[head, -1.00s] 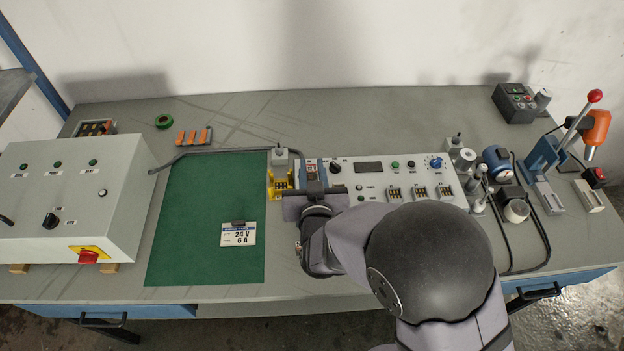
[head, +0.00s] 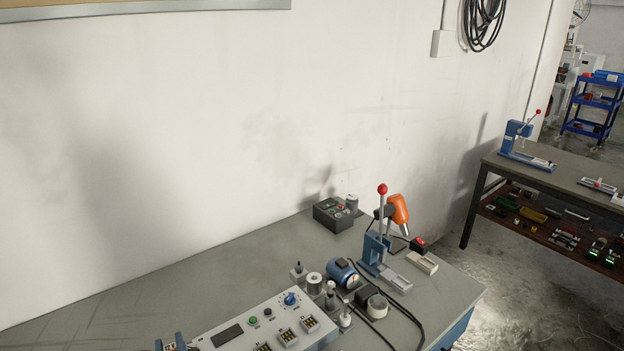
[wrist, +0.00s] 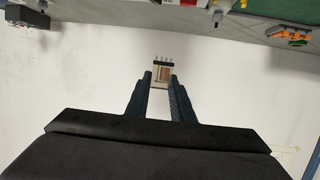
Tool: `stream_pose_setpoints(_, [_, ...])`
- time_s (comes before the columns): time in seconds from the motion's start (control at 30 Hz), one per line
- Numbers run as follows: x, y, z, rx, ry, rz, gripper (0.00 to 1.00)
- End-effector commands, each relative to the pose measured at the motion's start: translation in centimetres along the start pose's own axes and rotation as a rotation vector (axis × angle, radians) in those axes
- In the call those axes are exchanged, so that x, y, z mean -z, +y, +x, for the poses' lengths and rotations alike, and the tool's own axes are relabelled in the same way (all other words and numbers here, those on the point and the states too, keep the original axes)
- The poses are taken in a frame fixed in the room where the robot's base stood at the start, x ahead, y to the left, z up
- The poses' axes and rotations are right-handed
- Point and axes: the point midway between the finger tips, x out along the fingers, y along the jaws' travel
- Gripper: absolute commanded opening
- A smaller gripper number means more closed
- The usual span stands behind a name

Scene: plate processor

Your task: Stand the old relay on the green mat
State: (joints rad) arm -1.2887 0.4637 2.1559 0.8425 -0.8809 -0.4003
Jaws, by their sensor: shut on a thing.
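My gripper (wrist: 160,82) is shut on a small relay (wrist: 161,72) in the wrist view. The relay has a pale frame, a reddish-brown inside and several metal pins pointing away from the fingers. It is held at the fingertips, clear of any surface in that view. The green mat (wrist: 285,9) shows only as a strip at the top right of the wrist view, apart from the relay. In the head view, blue fingertips of my gripper (head: 169,344) just show at the bottom edge, left of the control panel. The mat is outside the head view.
The control panel (head: 268,327) with sockets and a blue knob stands on the bench. Right of it are a blue motor (head: 343,271), cables and a lever press (head: 376,247). Orange terminal blocks (wrist: 290,36) lie beside the mat. Bare bench lies behind the panel.

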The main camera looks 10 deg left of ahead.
Motion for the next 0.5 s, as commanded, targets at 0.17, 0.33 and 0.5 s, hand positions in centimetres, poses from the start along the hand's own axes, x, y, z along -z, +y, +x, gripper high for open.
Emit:
stream_pose_setpoints(0.17, [0.4,4.5,-0.4,-0.203,0.001,0.064,0.0])
stream_pose_setpoints(0.33, [-2.5,11.7,-2.0,-0.502,-0.004,0.145,0.0])
stream_pose_setpoints(0.5, [-6.8,19.6,-4.5,-0.784,-0.004,0.233,0.0])
